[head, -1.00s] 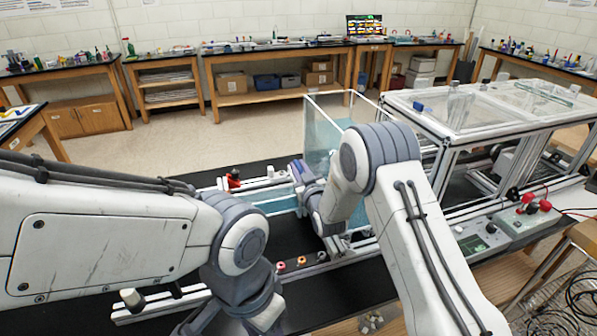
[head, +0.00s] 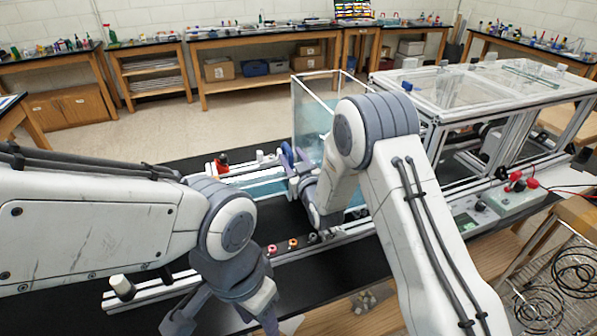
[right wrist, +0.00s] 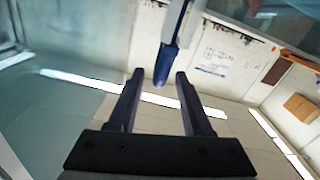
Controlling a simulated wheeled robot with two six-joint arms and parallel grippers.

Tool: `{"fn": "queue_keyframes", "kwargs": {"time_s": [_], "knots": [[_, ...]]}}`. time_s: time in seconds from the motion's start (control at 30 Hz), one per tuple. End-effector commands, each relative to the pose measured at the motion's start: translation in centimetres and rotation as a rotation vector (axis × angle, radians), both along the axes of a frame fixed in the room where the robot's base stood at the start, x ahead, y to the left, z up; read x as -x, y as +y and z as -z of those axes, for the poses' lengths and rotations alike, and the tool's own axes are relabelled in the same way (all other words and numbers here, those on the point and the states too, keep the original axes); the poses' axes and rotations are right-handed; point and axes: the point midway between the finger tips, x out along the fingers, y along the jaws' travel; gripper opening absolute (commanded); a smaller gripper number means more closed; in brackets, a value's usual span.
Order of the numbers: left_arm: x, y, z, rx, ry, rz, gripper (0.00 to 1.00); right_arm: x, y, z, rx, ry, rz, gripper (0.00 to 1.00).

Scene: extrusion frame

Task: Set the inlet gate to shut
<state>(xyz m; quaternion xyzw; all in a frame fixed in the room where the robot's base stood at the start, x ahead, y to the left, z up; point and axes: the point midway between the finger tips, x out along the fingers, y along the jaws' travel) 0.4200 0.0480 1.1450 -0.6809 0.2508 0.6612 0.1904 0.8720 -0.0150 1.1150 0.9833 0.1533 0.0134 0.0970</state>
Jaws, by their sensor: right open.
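A blue lever with a pale grey stem, which looks like the inlet gate's handle (right wrist: 168,62), shows in the right wrist view just beyond and between my fingertips. My right gripper (right wrist: 158,76) is open, one finger to each side of the lever's tip, with no contact visible. In the head view the right gripper (head: 294,167) is beside the water channel (head: 255,187), by the front left of the glass tank (head: 313,105); my arm hides part of this area. Whether the gate is open or shut is not clear. My left gripper (head: 222,316) is low at the bottom edge, its fingertips unclear.
Coloured knobs (head: 292,243) line the front rail near my right forearm. A red fitting (head: 222,160) stands on the channel's back rail. A framed clear-topped enclosure (head: 480,85) and a control box (head: 470,217) are at the right. The black bench top is clear in front.

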Motion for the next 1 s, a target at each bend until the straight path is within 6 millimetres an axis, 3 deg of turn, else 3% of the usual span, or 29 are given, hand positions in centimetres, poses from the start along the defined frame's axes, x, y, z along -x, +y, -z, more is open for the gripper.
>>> {"fn": "queue_keyframes", "kwargs": {"time_s": [0.2, 0.4, 0.83, 1.0], "knots": [[0.0, 0.0, 2.0, 0.0, 0.0, 0.001, 0.5, 3.9, -1.3, 0.4, 0.0, 0.001, 0.001, 0.5], [0.0, 0.0, 2.7, 0.0, 0.0, 0.002, 0.5, 6.1, -2.0, 0.2, 0.001, 0.001, 0.001, 0.5], [0.0, 0.0, 2.8, 0.0, 0.0, 0.002, 0.5, 6.7, -2.2, 0.0, 0.001, 0.003, 0.001, 0.5], [0.0, 0.0, 2.8, 0.0, 0.0, 0.001, 0.5, 7.4, -0.9, -0.1, 0.019, 0.088, -0.019, 0.5]]}}
